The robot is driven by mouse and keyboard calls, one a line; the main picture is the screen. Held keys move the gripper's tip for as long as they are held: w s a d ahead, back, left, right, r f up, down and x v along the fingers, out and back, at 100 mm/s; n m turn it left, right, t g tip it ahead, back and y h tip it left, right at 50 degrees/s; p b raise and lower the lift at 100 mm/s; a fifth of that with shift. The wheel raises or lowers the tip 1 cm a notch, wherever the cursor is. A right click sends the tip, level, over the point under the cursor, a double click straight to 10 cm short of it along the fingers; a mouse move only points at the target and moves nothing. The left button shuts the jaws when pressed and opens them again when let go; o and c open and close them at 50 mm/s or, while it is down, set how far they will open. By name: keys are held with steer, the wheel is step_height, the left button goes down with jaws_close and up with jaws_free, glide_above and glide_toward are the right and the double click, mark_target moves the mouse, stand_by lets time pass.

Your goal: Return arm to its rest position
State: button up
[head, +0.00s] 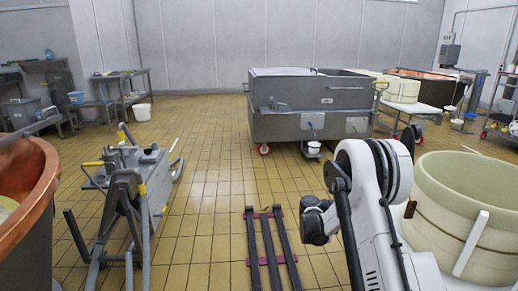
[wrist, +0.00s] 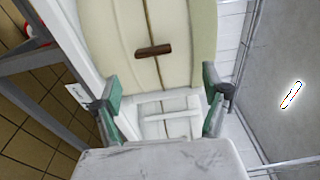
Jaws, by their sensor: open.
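My white and grey arm (head: 375,210) rises at the lower right of the head view, bent at a large joint. The gripper itself cannot be made out clearly there. In the wrist view my gripper (wrist: 161,98) is open, its two green-padded fingers wide apart with nothing between them. Beyond the fingers is a cream panel or container side (wrist: 180,30) with a short brown bar (wrist: 153,51) on it. A white frame (wrist: 165,125) shows further down between the fingers. How far the fingers are from these cannot be told.
A cream tub (head: 465,210) stands close to my arm's right. A copper vat (head: 30,190) is at the left edge, with a grey metal apparatus (head: 135,180) beside it. A large steel tank (head: 310,105) stands behind. Tiled floor is open between them, with dark rails (head: 265,250) in front.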

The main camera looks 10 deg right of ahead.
steer(key=w+a+r+n+t, duration=0.2)
steer(key=r+n+t, duration=0.15)
steer(key=r, duration=0.35)
steer(key=w+a+r+n+t+h, duration=0.1)
steer(key=w+r+n+t, duration=0.1)
steer(key=r+t, duration=0.45)
steer(key=w+a+r+n+t, duration=0.2)
steer(key=r+n, duration=0.1)
steer(key=r, duration=0.6)
steer(key=s+a+r+n+t+y, duration=0.1)
steer(key=a+r+n+t+y, duration=0.9)
steer(key=a+r+n, duration=0.25)
steer(key=s+a+f+n+g+y, duration=0.45)
steer(key=s+a+n+y, duration=0.55)
steer(key=s+a+n, duration=0.25)
steer(key=s+f+n+g, duration=0.1)
steer(key=s+f+g, duration=0.2)
steer(key=s+f, duration=0.45)
steer(key=s+f+n+g+h, duration=0.15)
steer(key=s+f, duration=0.35)
steer(key=s, duration=0.6)
steer(key=s+f+n+g+y, duration=0.1)
steer(key=s+f+n+g, duration=0.1)
steer(key=s+f+g, duration=0.5)
step_height(320, 180, up, 17)
steer(key=s+t+p, duration=0.2)
steer(key=t+p, duration=0.1)
steer(key=p, duration=1.3)
steer(key=shift+r+p, duration=0.15)
steer(key=shift+p, duration=0.2)
